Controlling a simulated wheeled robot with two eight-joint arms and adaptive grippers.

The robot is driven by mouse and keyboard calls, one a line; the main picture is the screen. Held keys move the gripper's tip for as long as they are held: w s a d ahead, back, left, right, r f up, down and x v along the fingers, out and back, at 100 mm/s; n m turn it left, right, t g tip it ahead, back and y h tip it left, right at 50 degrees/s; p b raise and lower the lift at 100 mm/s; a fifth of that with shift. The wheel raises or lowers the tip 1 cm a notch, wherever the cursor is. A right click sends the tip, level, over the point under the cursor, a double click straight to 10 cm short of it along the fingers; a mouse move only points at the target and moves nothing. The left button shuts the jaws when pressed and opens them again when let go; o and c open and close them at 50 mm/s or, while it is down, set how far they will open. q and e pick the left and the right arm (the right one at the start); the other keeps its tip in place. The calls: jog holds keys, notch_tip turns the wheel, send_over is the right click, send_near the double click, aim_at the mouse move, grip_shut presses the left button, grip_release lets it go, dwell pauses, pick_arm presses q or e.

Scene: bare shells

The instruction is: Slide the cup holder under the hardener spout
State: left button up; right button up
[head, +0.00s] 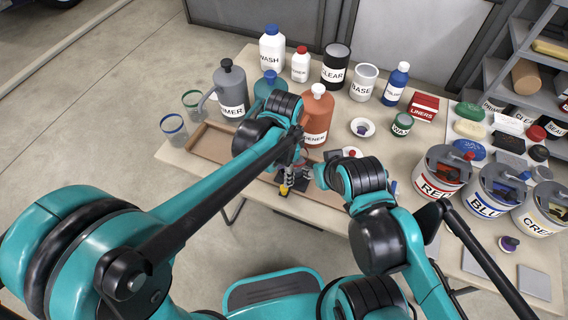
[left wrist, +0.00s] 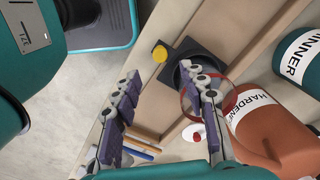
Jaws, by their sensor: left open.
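The dark cup holder (left wrist: 205,52) has a square base, a raised round part and a yellow knob (left wrist: 160,53). It lies in a shallow brown tray; in the head view its yellow knob (head: 284,190) shows below my left gripper (head: 291,168). A thin red ring, seemingly a clear cup's rim, shows by the holder. In the left wrist view my open left gripper (left wrist: 162,85) has one finger overlapping the holder and the other beside it; I cannot tell contact. The orange hardener jug (head: 318,110) stands behind; its spout is unclear.
The thinner jug (head: 268,86) and primer jug (head: 231,92) stand left of the hardener. Two clear cups (head: 173,130) are at the table's left. Paint cans (head: 440,178) crowd the right. Markers (left wrist: 141,144) lie near the left fingers. My right arm covers the tray's right part.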

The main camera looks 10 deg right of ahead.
pick_arm(q)
jog(key=shift+r, duration=1.9)
jog(key=s+a+r+n+t, duration=0.1)
jog(key=s+a+n+t, duration=0.1)
jog(key=a+n, duration=0.6)
jog(key=s+a+r+n+t, duration=0.2)
jog(key=a+n+t, duration=0.3)
jog(key=a, duration=1.4)
jog(key=s+n, duration=0.1)
jog(key=n, duration=0.2)
jog(key=shift+s+a, duration=0.15)
jog(key=shift+a, duration=0.2)
